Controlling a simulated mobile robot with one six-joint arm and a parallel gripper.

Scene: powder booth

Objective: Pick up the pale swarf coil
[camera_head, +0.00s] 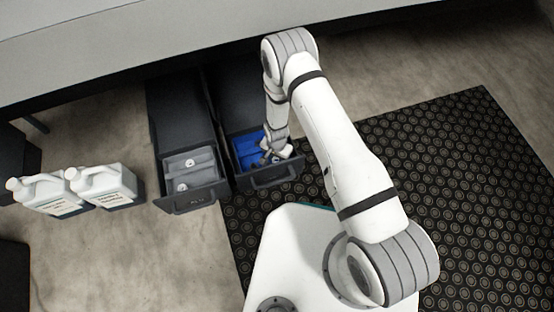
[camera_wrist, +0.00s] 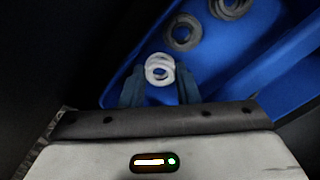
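The pale swarf coil (camera_wrist: 160,66) is a small light ring-shaped coil over the blue liner in the wrist view. My gripper (camera_wrist: 160,76) has its two dark fingers apart, one on each side of the coil, with blue showing between fingers and coil. It looks open, and the coil's lower edge reaches between the fingers. In the head view my gripper (camera_head: 273,152) points down into the right open drawer with the blue liner (camera_head: 243,150). The coil is too small there to tell apart from the gripper.
Two grey coils, one nearer (camera_wrist: 184,33) and one at the top edge (camera_wrist: 231,7), lie in the same blue liner. The left open drawer (camera_head: 187,201) has a grey insert. White jugs (camera_head: 104,184) stand on the floor at left. A black patterned mat (camera_head: 450,150) lies at right.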

